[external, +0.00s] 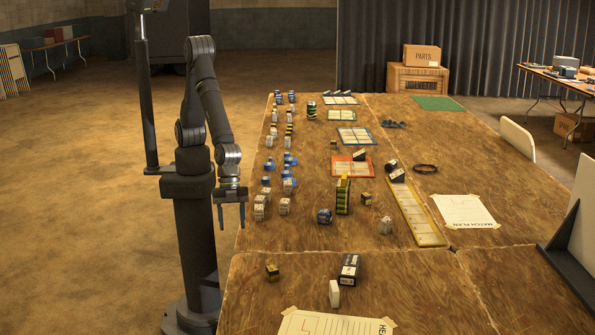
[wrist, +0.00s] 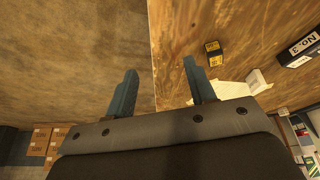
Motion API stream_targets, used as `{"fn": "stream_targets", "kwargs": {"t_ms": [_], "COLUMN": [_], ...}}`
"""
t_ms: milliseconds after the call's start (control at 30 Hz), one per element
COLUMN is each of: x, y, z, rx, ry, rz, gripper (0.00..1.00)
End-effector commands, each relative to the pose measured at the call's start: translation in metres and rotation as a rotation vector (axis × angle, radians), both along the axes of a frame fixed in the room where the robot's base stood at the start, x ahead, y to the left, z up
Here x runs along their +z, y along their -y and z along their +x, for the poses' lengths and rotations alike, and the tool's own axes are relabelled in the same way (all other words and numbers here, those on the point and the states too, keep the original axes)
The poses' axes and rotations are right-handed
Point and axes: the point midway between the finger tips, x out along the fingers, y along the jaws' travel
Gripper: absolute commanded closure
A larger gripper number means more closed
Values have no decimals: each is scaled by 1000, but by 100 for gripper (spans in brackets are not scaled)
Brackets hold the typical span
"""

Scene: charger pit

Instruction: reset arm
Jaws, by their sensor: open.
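My gripper (external: 231,212) hangs pointing down beside the left edge of the wooden table (external: 300,255) in the external view. Its two blue-grey fingers are apart with nothing between them. In the wrist view my gripper (wrist: 160,85) is also open and empty, with the table's edge running between the fingertips. My arm is folded down from its shoulder next to its column.
Several small white, blue and black battery-like blocks (external: 284,206) stand along the table's left side. A yellow tray (external: 418,215), an orange tray (external: 352,166) and a dark box (external: 349,268) sit farther right. Bare floor (external: 90,200) lies left of the table.

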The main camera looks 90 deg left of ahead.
Motion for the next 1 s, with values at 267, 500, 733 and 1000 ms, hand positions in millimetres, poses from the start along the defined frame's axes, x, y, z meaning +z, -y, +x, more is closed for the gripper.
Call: {"fn": "stream_targets", "kwargs": {"t_ms": [267,500,733,1000], "x": [1,0,-2,-7], "y": [-55,-102,-146,-181], "z": [-10,-21,-33,-41], "rx": [-57,-102,-136,-162], "ry": [-3,6,20,36], "rz": [-6,-11,-13,-11], "gripper": [50,50,50,50]}}
